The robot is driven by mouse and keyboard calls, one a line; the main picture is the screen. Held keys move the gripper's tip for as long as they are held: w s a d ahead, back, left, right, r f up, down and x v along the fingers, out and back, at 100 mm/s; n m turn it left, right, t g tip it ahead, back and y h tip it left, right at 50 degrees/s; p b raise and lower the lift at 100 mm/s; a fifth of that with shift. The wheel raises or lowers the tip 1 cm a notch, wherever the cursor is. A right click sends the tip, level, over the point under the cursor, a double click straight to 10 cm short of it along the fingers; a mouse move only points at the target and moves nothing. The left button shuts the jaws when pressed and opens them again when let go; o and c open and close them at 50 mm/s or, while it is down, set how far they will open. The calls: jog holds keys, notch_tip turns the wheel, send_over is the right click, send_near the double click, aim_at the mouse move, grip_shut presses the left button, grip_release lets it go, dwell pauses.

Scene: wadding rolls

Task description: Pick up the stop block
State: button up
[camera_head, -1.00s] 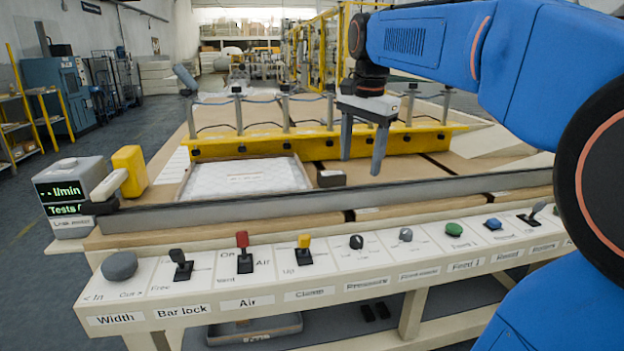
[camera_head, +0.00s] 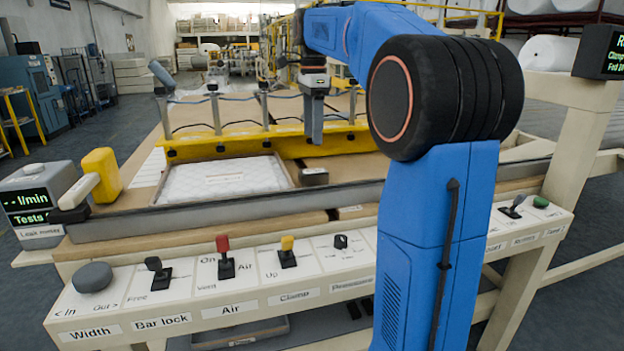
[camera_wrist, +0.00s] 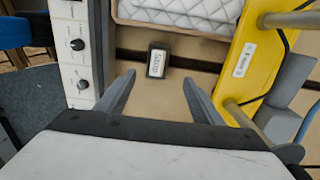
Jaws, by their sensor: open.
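The stop block (camera_head: 314,176) is a small dark block with a pale label on top. My gripper (camera_head: 314,143) hangs fingers down, near the yellow bar and behind the block in the head view. In the wrist view my gripper (camera_wrist: 160,79) is open, with nothing between its fingers.
The yellow bar (camera_head: 230,144) with upright posts and hoses runs behind the block. The grey rail (camera_head: 240,210) and a control panel (camera_head: 195,290) with levers are in front. A leak meter (camera_head: 35,200) stands at left. My arm hides part of the panel's right side.

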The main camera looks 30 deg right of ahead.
send_over(314, 171)
jog(key=f, duration=0.6)
jog(key=shift+w+f, duration=0.35)
jog(key=shift+w, duration=0.05)
jog(key=shift+s+f, duration=0.15)
jog(key=shift+f, duration=1.35)
jog(key=shift+s+f, duration=0.15)
jog(key=shift+f, duration=1.3)
jog(key=c, duration=1.5)
